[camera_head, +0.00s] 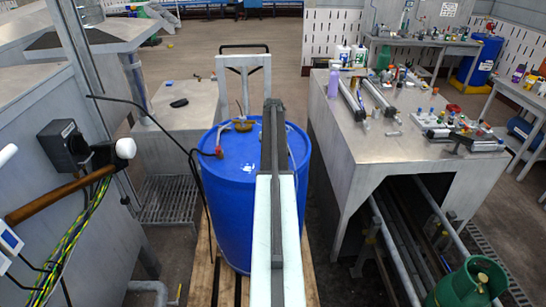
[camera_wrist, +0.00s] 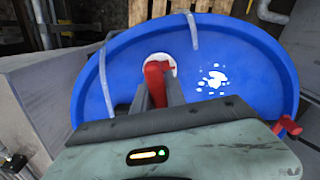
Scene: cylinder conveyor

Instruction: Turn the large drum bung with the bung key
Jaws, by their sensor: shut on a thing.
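The blue drum (camera_head: 228,220) stands upright on a wooden pallet in the head view. Its blue lid (camera_wrist: 240,65) fills much of the wrist view. A round white bung (camera_wrist: 171,59) sits in the lid there. The red bung key (camera_wrist: 153,73) stands over the bung. My gripper (camera_wrist: 158,86) is shut on the key, with one dark finger on each side. The key's lower end overlaps the bung, but the exact contact is hidden. In the head view my arm covers the right part of the drum and hides the gripper, key and bung.
A red fitting (camera_head: 219,152) and a brass-coloured piece (camera_head: 242,125) are on the drum top. A metal bench (camera_head: 345,130) with tools stands close on the right. A dark hose hangs at the drum's left. A green gas cylinder (camera_head: 465,290) is at lower right.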

